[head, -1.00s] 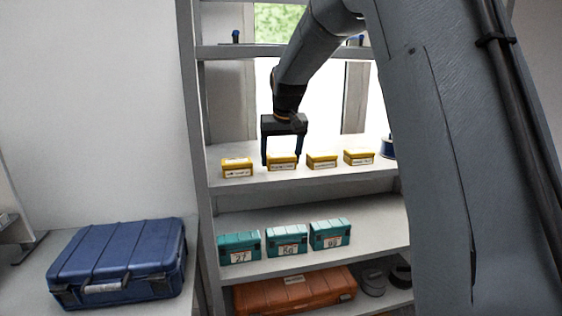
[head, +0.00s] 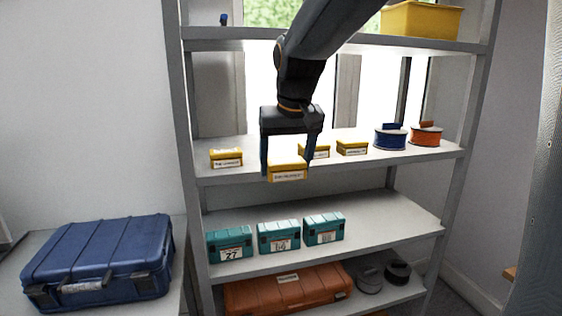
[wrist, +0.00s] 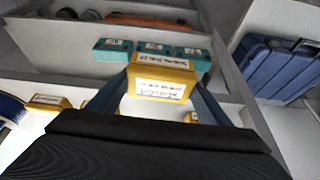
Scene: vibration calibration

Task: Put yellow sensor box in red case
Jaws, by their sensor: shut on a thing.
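My gripper (head: 289,166) is shut on a yellow sensor box (head: 288,173) with a white label. The box is held just in front of the upper-middle shelf, between the two fingers. In the wrist view the held box (wrist: 160,88) sits between the fingers, label towards the camera. Other yellow boxes stand on that shelf: one at the left (head: 226,158), and two at the right (head: 314,151) and (head: 352,148). An orange-red case (head: 288,288) lies closed on a low shelf, beneath the teal boxes; it also shows in the wrist view (wrist: 148,20).
Three teal boxes (head: 278,237) stand on the shelf between. A blue spool (head: 390,137) and an orange spool (head: 425,135) are on the upper-middle shelf. A closed blue case (head: 100,262) lies on a surface at the left. Dark round items (head: 397,272) sit beside the orange-red case.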

